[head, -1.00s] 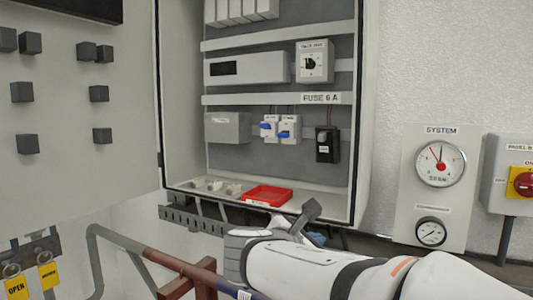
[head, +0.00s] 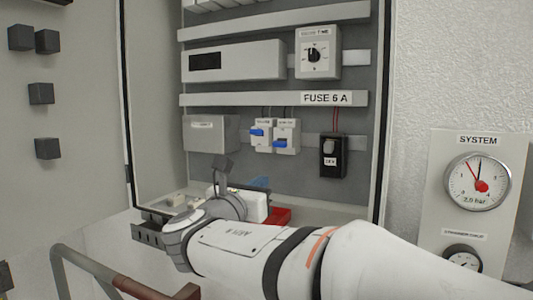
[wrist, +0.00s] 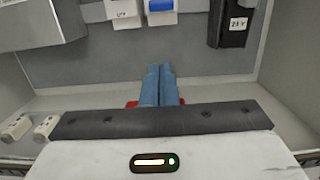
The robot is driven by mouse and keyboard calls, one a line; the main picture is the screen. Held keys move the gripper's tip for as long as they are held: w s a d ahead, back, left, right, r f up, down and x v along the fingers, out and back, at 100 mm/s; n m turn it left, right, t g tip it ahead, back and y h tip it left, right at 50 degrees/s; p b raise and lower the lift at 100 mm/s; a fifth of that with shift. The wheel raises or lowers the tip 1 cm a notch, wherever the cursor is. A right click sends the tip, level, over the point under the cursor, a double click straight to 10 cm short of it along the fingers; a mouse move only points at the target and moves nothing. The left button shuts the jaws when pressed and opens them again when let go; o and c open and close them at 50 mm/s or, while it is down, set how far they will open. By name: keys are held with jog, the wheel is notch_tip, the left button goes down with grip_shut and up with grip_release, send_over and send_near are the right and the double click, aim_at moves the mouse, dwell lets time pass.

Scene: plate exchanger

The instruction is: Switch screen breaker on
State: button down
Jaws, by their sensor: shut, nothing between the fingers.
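Two white breakers with blue levers, the left breaker (head: 263,146) and the right breaker (head: 287,148), sit side by side on the lower rail in the open cabinet. The left lever sits higher than the right one. Their small labels are too blurred for me to tell which is the screen breaker. In the wrist view the lower parts of the left breaker (wrist: 122,12) and right breaker (wrist: 161,16) show at the top edge. My gripper (head: 260,182) is below the breakers, apart from them. Its blue fingers (wrist: 158,72) are shut and empty, pointing towards the back panel.
A black unit (head: 332,158) hangs right of the breakers, and a grey box (head: 210,134) is at their left. A red tray (head: 281,215) lies on the cabinet floor below my gripper. The cabinet's right wall (head: 380,110) bounds the space.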

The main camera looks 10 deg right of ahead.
aim_at(281, 142)
jog(key=p+x, duration=0.3)
jog(key=x, duration=0.8)
jog(key=s+r+p, duration=0.1)
jog(key=s+a+r+p, duration=0.1)
jog(key=r, duration=0.1)
jog(key=shift+s+a+r, duration=0.15)
jog(key=shift+r, duration=0.15)
